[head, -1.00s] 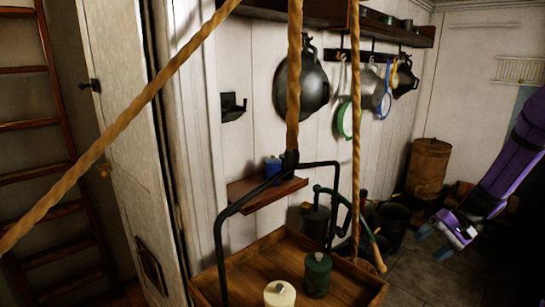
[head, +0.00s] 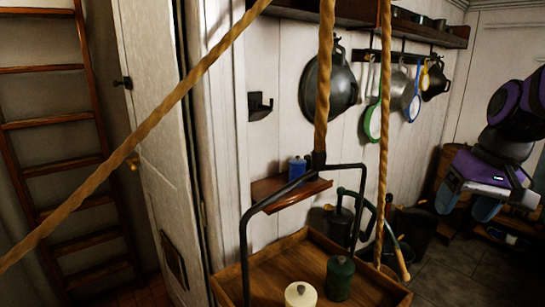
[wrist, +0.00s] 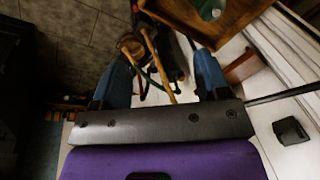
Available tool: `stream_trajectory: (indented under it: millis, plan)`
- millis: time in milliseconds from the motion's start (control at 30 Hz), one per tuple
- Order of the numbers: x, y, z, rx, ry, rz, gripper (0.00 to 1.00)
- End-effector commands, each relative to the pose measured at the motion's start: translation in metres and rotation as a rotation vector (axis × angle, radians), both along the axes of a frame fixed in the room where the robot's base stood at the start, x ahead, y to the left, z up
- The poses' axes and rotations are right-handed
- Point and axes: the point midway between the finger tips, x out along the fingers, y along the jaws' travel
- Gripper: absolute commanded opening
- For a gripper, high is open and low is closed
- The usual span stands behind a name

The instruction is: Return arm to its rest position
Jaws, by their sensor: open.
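My purple gripper (head: 466,205) is at the right side of the head view, with blue fingers pointing down. The fingers stand apart and nothing is between them. In the wrist view my gripper (wrist: 160,78) shows both blue fingers spread. My purple arm bends above it at the right edge of the head view. The gripper is well to the right of the hanging wooden tray and apart from it.
A wooden tray (head: 262,285) hangs from ropes, bearing a cream canister (head: 300,295) and a green canister (head: 339,278). A blue canister (head: 297,168) stands on a small wall shelf (head: 285,195). Pans hang on the wall. A ladder (head: 50,125) stands at left.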

Motion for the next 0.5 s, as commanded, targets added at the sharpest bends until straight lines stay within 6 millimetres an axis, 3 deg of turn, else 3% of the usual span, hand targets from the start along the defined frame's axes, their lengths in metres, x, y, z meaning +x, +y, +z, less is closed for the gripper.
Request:
stream_trajectory:
  millis: [200, 500]
  plan:
    - [-0.044, 0.020, 0.027, -0.093, -0.117, 0.040, 0.69]
    - [-0.098, 0.032, 0.046, -0.176, -0.272, 0.071, 0.69]
